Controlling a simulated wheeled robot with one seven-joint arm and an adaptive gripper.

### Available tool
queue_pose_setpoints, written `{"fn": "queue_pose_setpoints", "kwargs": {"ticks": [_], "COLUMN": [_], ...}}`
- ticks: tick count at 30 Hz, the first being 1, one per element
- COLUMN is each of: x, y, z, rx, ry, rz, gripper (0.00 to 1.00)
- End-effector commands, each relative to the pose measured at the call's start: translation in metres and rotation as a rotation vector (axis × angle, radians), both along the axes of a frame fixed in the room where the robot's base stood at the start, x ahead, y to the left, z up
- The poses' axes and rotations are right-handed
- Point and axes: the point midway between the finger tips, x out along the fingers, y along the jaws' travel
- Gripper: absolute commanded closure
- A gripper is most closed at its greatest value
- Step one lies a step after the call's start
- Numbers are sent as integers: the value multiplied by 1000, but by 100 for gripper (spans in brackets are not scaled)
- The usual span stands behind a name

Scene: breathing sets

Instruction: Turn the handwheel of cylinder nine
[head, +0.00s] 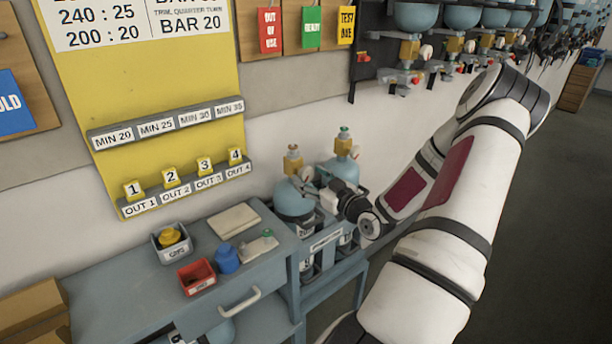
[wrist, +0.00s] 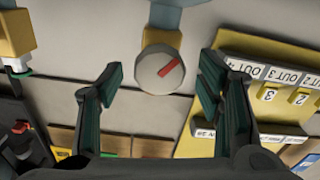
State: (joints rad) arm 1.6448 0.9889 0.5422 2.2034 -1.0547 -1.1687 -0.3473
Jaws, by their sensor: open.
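A round grey-white handwheel (wrist: 150,78) with a red mark shows in the wrist view, on a brass valve (wrist: 165,43) below part of a blue cylinder (wrist: 180,14). My gripper (wrist: 161,82) is open, with one dark green-lined finger on each side of the handwheel. I see no finger touching it; how far ahead it lies is hard to judge. In the head view, two blue cylinders, one at the front (head: 293,203) and one behind (head: 343,171), stand in a rack, with my gripper (head: 318,187) beside them. No number nine is readable.
A blue-grey bench (head: 130,300) holds a red bin (head: 197,277), a grey bin (head: 170,241) and a blue jar (head: 227,260). A yellow board (head: 150,90) with numbered tags hangs on the wall. More cylinders (head: 415,16) line the wall. The floor at right is clear.

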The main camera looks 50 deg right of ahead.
Motion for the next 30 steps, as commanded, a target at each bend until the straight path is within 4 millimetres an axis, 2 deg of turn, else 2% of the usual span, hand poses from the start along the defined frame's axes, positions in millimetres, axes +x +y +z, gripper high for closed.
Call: {"fn": "queue_pose_setpoints", "kwargs": {"ticks": [6,16,17,21,23,30], "x": [20,22,22,22,22,22], "y": [-5,-6,-6,-6,-6,-6], "z": [0,0,0,0,0,0], "rx": [0,1,1,0,0,12], "ry": [0,1,1,1,1,-2], "rz": [0,-1,-1,-1,-1,0], "gripper": [40,40,44,76,89,88]}}
